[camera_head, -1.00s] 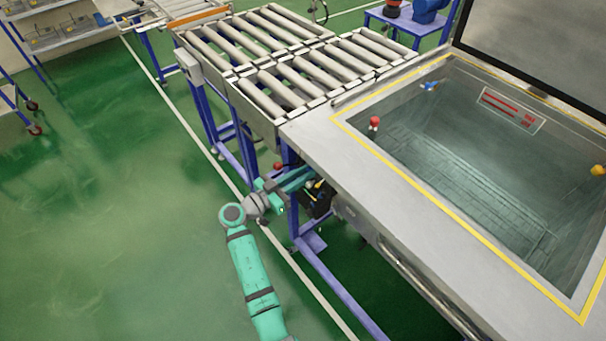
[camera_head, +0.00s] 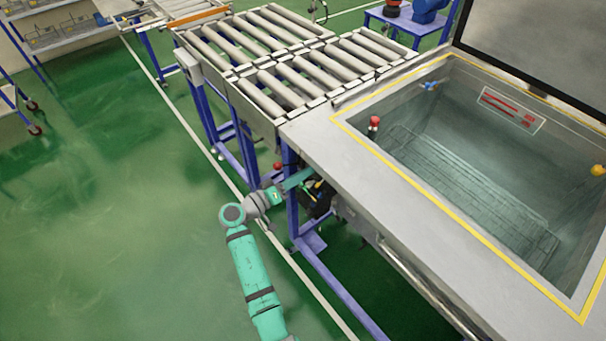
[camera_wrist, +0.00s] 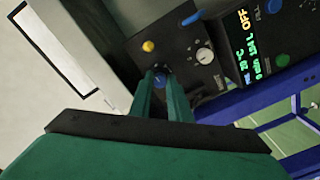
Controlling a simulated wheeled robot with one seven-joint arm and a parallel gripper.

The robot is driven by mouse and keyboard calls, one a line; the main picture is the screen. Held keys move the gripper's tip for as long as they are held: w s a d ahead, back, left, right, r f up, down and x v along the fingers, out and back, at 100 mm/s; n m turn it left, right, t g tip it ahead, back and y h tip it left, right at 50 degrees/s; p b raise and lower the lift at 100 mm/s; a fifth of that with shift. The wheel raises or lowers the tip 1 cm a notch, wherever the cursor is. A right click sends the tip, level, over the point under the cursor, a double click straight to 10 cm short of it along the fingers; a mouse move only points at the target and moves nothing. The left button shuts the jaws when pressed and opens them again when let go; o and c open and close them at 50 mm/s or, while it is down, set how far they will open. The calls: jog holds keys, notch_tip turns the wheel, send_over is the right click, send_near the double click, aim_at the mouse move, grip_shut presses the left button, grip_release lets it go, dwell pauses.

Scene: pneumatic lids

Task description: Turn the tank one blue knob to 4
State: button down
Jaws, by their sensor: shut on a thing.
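The control panel (camera_wrist: 225,62) shows in the wrist view as a dark box with knobs and a lit display (camera_wrist: 246,45) reading "OFF", 20 °C and 154 L. My gripper (camera_wrist: 162,84) is at the panel, its two green fingers on either side of a small blue knob (camera_wrist: 160,78) and shut on it. The fingers hide part of this knob, and its pointer and scale cannot be read. In the head view my gripper (camera_head: 296,182) reaches to the dark panel (camera_head: 316,200) under the tank's edge; its fingertips are hard to make out there.
Near the held knob are a yellow knob (camera_wrist: 148,46), a white dial (camera_wrist: 204,56), another blue knob (camera_wrist: 194,17) and a green button (camera_wrist: 282,60). The open tank (camera_head: 470,190) stands right, the roller conveyor (camera_head: 290,65) behind.

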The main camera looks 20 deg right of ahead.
jog(key=n, duration=0.6)
jog(key=shift+n, duration=0.4)
dwell(0.3)
jog(key=c, duration=1.7)
grip_release()
jog(key=shift+o, duration=0.2)
jog(key=shift+a, duration=0.15)
jog(key=v, duration=1)
jog(key=shift+a, duration=0.3)
jog(key=shift+s, duration=0.15)
